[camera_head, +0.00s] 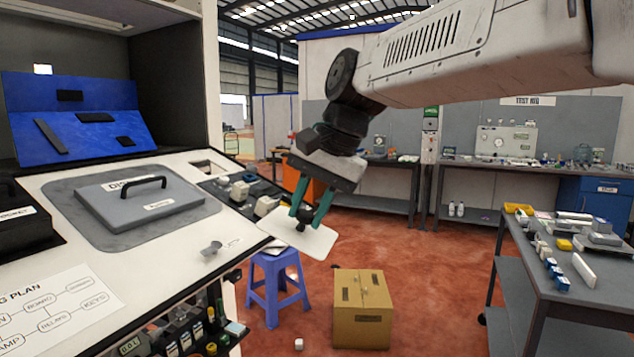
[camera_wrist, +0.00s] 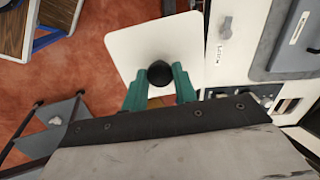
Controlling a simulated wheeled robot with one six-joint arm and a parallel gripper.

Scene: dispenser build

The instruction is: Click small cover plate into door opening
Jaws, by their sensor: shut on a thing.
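My gripper (camera_head: 303,212) is shut on the black knob of a small white cover plate (camera_head: 318,240). The plate is a thin, flat piece with rounded corners, held in the air just off the right edge of the bench. In the wrist view my gripper (camera_wrist: 160,78) has its teal fingers on either side of the round black knob (camera_wrist: 159,72), and the white plate (camera_wrist: 136,42) spreads out beyond it. The plate is apart from the bench and touches no opening. I cannot tell which opening is the door opening.
A white bench (camera_head: 150,255) at left carries a grey lid with a black handle (camera_head: 140,203) and a blue panel (camera_head: 80,115). Below stand a blue stool (camera_head: 275,285) and a cardboard box (camera_head: 362,310). A side table (camera_head: 575,265) with parts is at right. Red floor between is mostly clear.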

